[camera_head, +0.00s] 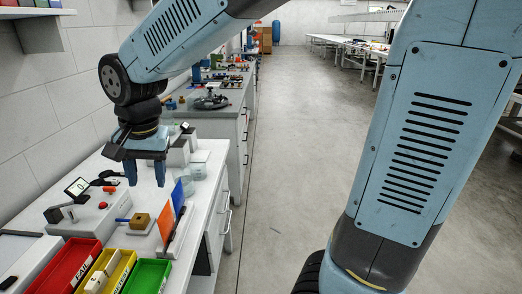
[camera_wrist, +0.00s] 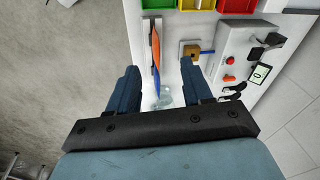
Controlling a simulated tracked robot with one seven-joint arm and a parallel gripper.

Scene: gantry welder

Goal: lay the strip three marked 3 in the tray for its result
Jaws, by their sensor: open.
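My gripper (camera_head: 146,180) hangs open and empty above the bench (camera_head: 205,168), fingers pointing down. In the wrist view my open gripper (camera_wrist: 160,68) has an upright orange and blue piece (camera_wrist: 156,55) between its fingers in the picture, apart from them. That piece also shows in the head view, with an orange part (camera_head: 165,222) and a blue part (camera_head: 178,196). The red tray (camera_head: 62,277), marked FAIL, the yellow tray (camera_head: 120,276) and the green tray (camera_head: 150,272) stand side by side at the front. White pieces (camera_head: 97,282) lie in the yellow tray. I cannot make out a 3 on anything.
A tester-like device (camera_head: 95,212) with a red knob and a display reading 0 (camera_head: 77,187) stands on the left. A brass-coloured block (camera_head: 140,221) with a blue handle sits beside the orange piece. A clear container (camera_head: 198,171) stands behind. The floor right of the bench is open.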

